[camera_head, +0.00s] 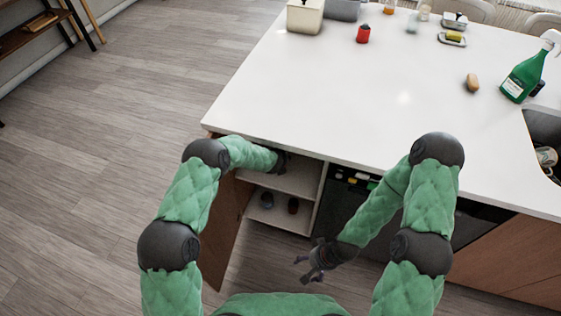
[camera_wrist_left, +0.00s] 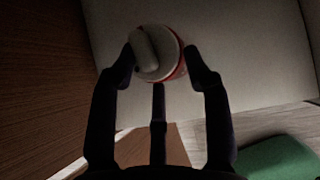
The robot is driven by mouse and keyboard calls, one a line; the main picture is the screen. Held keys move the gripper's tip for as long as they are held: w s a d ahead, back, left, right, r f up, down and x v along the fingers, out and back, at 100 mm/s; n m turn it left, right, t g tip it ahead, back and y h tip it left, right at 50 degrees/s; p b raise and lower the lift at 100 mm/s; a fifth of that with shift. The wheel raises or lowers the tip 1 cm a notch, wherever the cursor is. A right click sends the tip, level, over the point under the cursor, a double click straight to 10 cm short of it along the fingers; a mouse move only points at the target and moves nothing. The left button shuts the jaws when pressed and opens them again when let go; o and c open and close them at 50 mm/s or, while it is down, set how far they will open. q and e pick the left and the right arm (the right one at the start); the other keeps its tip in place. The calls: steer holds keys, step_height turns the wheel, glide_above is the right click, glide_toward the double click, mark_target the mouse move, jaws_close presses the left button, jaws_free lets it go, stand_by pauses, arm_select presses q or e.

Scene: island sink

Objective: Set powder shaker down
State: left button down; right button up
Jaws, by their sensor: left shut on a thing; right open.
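The powder shaker (camera_wrist_left: 158,53), with a pale top and a red rim, is between the fingers of my left gripper (camera_wrist_left: 164,68) in the left wrist view. The left gripper is shut on it, inside the open cabinet under the counter. In the head view the left hand reaches in under the counter edge, and its fingers and the shaker are hidden. I cannot tell whether the shaker touches the shelf. My right gripper (camera_head: 311,272) is open and empty, low in front of the dark appliance.
The cabinet shelf (camera_head: 300,181) is pale; a dark blue item (camera_head: 267,200) and a dark red item (camera_head: 293,206) stand below it. The open wooden door (camera_head: 222,232) is at left. A red container (camera_head: 363,33) and a green spray bottle (camera_head: 523,76) stand on the counter (camera_head: 330,95).

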arm_select(q)
step_height(320, 180, down, 4)
steer(key=shift+r+b, duration=0.2)
steer(key=shift+b, duration=0.55)
steer(key=shift+r, duration=0.1)
steer(key=c, duration=0.6)
jaws_free()
steer(key=shift+o, duration=0.2)
